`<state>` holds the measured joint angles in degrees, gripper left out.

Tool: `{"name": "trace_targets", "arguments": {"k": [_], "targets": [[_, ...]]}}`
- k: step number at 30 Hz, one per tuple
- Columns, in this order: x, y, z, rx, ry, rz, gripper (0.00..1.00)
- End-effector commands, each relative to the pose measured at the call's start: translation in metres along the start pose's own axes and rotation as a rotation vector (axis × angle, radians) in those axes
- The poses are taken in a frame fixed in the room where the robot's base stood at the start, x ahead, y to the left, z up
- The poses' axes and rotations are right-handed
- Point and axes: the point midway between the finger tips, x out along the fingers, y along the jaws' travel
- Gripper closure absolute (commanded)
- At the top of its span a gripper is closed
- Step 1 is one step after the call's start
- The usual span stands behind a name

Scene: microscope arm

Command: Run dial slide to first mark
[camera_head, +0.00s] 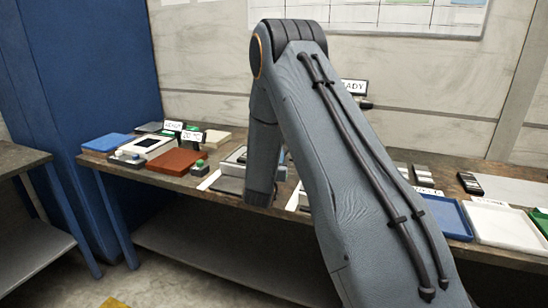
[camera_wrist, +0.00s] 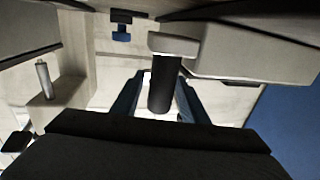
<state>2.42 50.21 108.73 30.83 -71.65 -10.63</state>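In the wrist view my gripper (camera_wrist: 162,95) shows two blue-grey fingers spread apart. A black upright cylinder (camera_wrist: 165,85) stands between them in the picture, below a pale grey block (camera_wrist: 172,45). A light gap shows between the left finger and the cylinder; I cannot tell whether the right finger touches it. I cannot tell which part is the dial slide, and no marks are readable. In the head view my arm covers the middle of the bench, and my gripper is hidden there.
The wooden bench (camera_head: 225,204) carries a blue tray (camera_head: 448,218), a white tray (camera_head: 505,226), a brown-red block (camera_head: 176,162) and small labelled devices. A blue cabinet (camera_head: 85,75) stands at left. A pale post (camera_wrist: 45,80) and a blue-black knob (camera_wrist: 121,27) show in the wrist view.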

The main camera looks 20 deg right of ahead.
Motion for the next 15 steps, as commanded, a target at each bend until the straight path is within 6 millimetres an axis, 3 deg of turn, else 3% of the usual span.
{"name": "trace_targets", "arguments": {"k": [8, 15], "targets": [[-0.008, 0.0, 0.0, 0.0, 0.001, 0.001, 0.6], [-0.046, 0.0, 0.001, -0.001, -0.001, -0.001, 0.6]]}}
